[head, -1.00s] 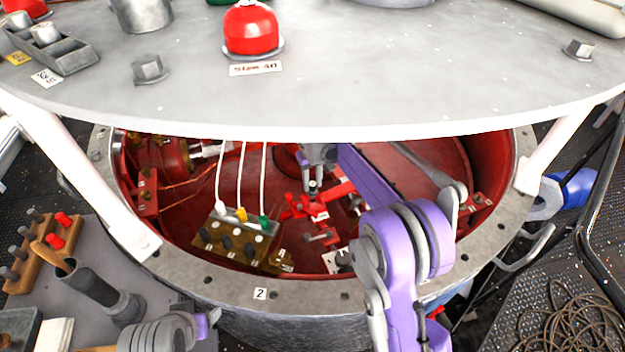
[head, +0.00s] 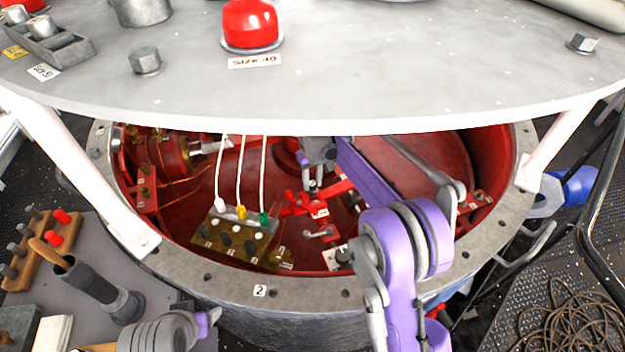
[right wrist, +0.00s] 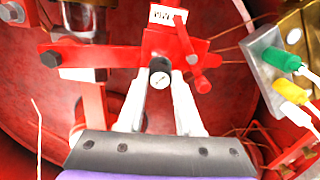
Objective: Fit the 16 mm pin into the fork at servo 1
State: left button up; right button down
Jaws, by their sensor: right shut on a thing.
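My right gripper (head: 314,180) reaches under the white plate into the red well. In the right wrist view its pale fingers (right wrist: 160,82) are shut on a small pin (right wrist: 159,80) with a round white end and a dark collar. The pin is at the near edge of a red bracket (right wrist: 125,57), which looks like the fork; I cannot tell whether it is in the hole or only against it. The red fork also shows in the head view (head: 296,206), just below the gripper.
A terminal block (head: 235,230) with white cables stands left of the fork; its green and yellow plugs (right wrist: 280,60) show in the wrist view. The well's grey rim (head: 205,292) and the white plate (head: 400,80) enclose the opening. A wooden rack (head: 45,265) holds several pegs.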

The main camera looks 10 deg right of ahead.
jog(key=shift+f+b, duration=0.6)
jog(key=shift+f, duration=0.7)
dwell(0.5)
jog(key=c, duration=0.5)
grip_release()
jog(key=shift+r, duration=0.1)
notch_tip(320, 180, up, 11)
jog(key=shift+f+p, duration=0.1)
jog(key=shift+p, duration=0.2)
